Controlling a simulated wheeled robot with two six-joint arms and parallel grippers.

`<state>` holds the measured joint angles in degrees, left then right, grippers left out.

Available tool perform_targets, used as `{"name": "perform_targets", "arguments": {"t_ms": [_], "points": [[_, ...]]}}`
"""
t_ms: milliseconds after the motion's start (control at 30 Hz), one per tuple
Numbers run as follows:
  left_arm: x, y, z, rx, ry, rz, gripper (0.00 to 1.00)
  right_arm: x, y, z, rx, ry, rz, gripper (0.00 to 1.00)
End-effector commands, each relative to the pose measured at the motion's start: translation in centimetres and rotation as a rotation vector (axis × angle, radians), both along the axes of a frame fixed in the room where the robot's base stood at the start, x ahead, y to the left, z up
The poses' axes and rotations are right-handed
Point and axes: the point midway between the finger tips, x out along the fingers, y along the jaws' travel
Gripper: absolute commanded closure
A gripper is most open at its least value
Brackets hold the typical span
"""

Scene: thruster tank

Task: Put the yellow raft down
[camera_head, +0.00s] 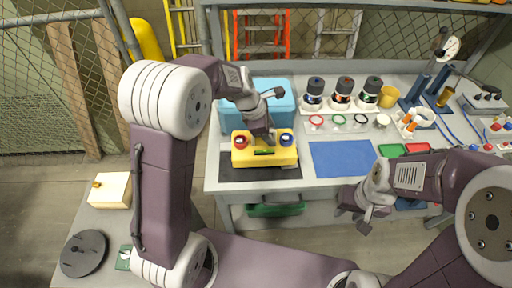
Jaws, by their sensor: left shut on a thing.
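The yellow raft (241,157) is a yellow block with a red round part and a blue round part on top. It is at the left end of the workbench, over a dark mat (228,173). I cannot tell whether it touches the mat. My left gripper (264,140) reaches down to the middle of the raft and is shut on it; its fingertips are partly hidden. My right gripper (364,213) is off the bench's front edge, below the blue mat (342,158), and holds nothing that I can see.
A light blue box (284,108) stands just behind the raft. Several dark-capped jars (341,92) and small coloured rings (338,119) are to its right. The blue mat is bare.

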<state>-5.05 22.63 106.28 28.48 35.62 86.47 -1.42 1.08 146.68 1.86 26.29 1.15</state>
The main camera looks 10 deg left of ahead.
Motion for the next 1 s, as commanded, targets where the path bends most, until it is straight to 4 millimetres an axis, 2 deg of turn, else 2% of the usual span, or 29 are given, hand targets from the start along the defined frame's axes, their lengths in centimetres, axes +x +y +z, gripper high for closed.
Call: {"name": "perform_targets", "arguments": {"t_ms": [100,267,400,533,633,1000], "points": [[-0.4,2.7,-1.8,-0.001,0.002,0.006,1.0,0.0,0.0,-0.8,0.0,0.0,0.0,0.64],[-0.6,4.4,-2.7,-0.001,0.001,0.002,1.0,0.0,0.0,-1.0,0.0,0.0,0.0,0.64],[-0.7,4.6,-3.0,0.0,0.0,0.0,1.0,0.0,0.0,-1.1,0.0,0.0,0.0,0.64],[-0.8,4.6,-5.5,0.0,0.004,0.0,1.0,0.0,0.0,-1.9,0.0,0.0,0.0,0.64],[-0.7,4.5,-6.7,0.0,0.001,0.0,1.0,0.0,0.0,-2.1,0.0,0.0,0.0,0.64],[-0.7,4.5,-7.1,0.0,0.0,-0.001,1.0,0.0,0.0,-2.3,0.0,0.0,0.0,0.64]]}}
